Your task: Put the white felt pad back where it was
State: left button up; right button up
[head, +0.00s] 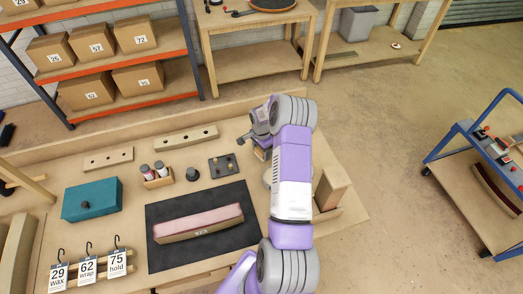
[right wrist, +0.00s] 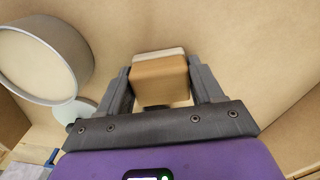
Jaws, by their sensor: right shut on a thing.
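My right gripper (right wrist: 161,105) is shut on a small tan block with a whitish layer (right wrist: 158,53) along its far edge; this layer looks like the white felt pad. The block sits between both fingers, over a plain tan surface; I cannot tell whether it touches it. In the head view the right gripper (head: 255,140) is at the back right of the workbench (head: 120,250), and a bit of the tan block (head: 262,154) shows below it. My left gripper is not in view.

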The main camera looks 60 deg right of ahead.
jog(key=shift+f, duration=0.1)
jog(key=o, duration=0.9)
jog(key=shift+o, duration=0.2)
notch_tip(320, 180, up, 12)
jog(key=shift+p, duration=0.35)
jog(key=shift+r, duration=0.2)
